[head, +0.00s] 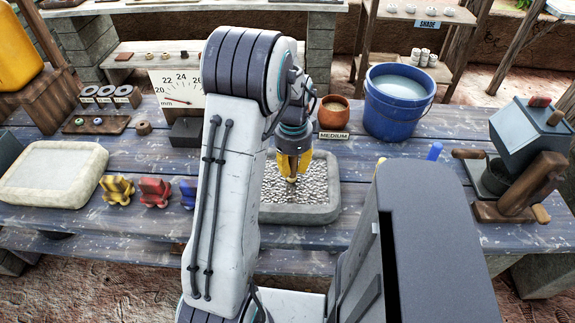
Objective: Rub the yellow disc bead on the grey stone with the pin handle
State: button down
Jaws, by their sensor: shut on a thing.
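My gripper (291,178), with yellow fingers, points down over a grey tray (322,212) filled with pale gravel. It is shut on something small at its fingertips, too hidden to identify. A broad pale grey stone slab (50,172) lies flat on the table at the left, well apart from my gripper. A small wooden board (97,126) behind it bears small round pieces, one of them yellowish (98,121). I cannot tell whether that one is the yellow disc bead. I cannot make out the pin handle for sure.
Yellow (117,190), red (154,192) and blue (188,194) knobbed pieces stand between slab and tray. A dial gauge (178,90), an orange pot (333,114) and a blue water bucket (397,105) stand behind. A grey-and-wood device (525,150) stands at the right.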

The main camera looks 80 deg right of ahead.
jog(key=shift+s+d+f+p, duration=0.1)
jog(key=shift+s+p, duration=0.2)
jog(key=shift+s, duration=2.6)
jog(key=shift+w+b, duration=0.3)
jog(key=shift+w, duration=1.65)
jog(key=shift+w+a+b, duration=0.15)
jog(key=shift+w+b, duration=0.05)
jog(key=shift+w, duration=0.75)
jog(key=shift+w+a+b, duration=0.1)
jog(key=shift+w+b, duration=0.05)
jog(key=shift+w, duration=0.8)
jog(key=shift+w, duration=0.1)
jog(key=shift+w+a, duration=0.1)
jog(key=shift+w, duration=0.7)
jog(key=shift+w+a, duration=0.15)
jog(key=shift+w, duration=2.65)
jog(key=shift+s, duration=1.9)
jog(key=shift+s, duration=0.15)
jog(key=shift+s+d, duration=0.2)
jog(key=shift+s, duration=1.55)
jog(key=shift+s+d, duration=0.2)
jog(key=shift+s, duration=1.55)
